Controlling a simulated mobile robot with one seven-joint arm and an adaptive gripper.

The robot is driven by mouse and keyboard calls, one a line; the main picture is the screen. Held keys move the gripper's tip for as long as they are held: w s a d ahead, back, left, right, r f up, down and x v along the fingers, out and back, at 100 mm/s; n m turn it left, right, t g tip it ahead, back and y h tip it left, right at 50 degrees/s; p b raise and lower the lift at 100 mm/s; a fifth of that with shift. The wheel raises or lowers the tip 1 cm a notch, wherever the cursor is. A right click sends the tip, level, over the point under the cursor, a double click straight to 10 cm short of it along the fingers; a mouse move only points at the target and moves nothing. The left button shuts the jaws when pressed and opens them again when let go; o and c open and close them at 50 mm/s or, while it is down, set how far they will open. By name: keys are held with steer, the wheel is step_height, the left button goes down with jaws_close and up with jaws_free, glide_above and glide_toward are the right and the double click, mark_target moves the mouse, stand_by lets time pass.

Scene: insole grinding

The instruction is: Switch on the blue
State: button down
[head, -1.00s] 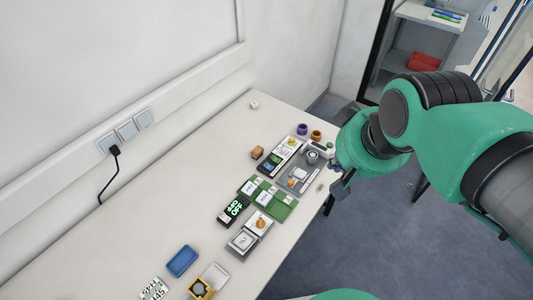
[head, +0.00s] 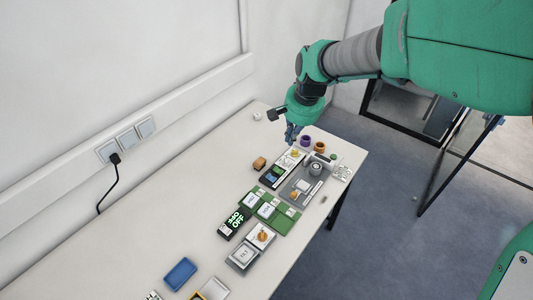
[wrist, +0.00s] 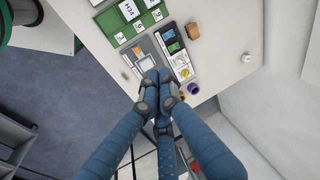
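A long narrow panel (head: 283,166) on the table carries a blue switch (head: 269,178), a green switch (head: 276,171) and a yellow knob (head: 295,153). In the wrist view the blue switch (wrist: 168,35) and green switch (wrist: 174,48) show at the panel's upper end, with the yellow knob (wrist: 185,72) lower down. Switch positions are too small to tell. My gripper (head: 291,139) hangs above the panel's far end, near the yellow knob. In the wrist view my gripper (wrist: 160,78) has its blue fingertips together, with nothing seen between them. It hides part of the grey device beside the panel.
The grey device (head: 302,187) lies right of the panel. A green board (head: 284,222), purple ring (head: 305,141), orange ring (head: 320,147) and wooden block (head: 259,163) are close by. A blue tray (head: 180,274) is nearer. The table's left strip is clear.

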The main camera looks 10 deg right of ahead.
mark_target(268, 175)
steer(key=w+a+f+m, duration=0.1)
steer(key=w+f, duration=0.4)
steer(key=f, duration=0.3)
steer(key=w+a+f+m+g+b, duration=0.1)
steer(key=w+f+m, duration=0.1)
steer(key=w+f, duration=0.3)
step_height(268, 175, down, 3)
steer(key=shift+a+f, duration=0.2)
steer(key=shift+a, duration=0.2)
steer(key=shift+f, duration=0.15)
steer(key=f+b, duration=0.1)
steer(key=f, duration=0.3)
steer(key=w+a+f+b, duration=0.1)
steer(key=f, duration=0.4)
steer(key=f+b, duration=0.1)
steer(key=f, duration=0.3)
steer(key=shift+w+a+f+b, duration=0.25)
steer(key=shift+w+a+b, duration=0.05)
steer(key=shift+a+b, duration=0.1)
steer(key=shift+w+a+f+g+p, duration=0.15)
steer(key=shift+g+p, duration=0.45)
steer(key=shift+p, duration=0.8)
steer(key=h+p, duration=0.1)
steer(key=g+p, duration=0.1)
steer(key=p, duration=0.1)
steer(key=shift+w+a+f+h, duration=0.2)
steer(key=shift+a+f+h, duration=0.1)
steer(key=shift+h, duration=0.1)
steer(key=shift+f, duration=0.15)
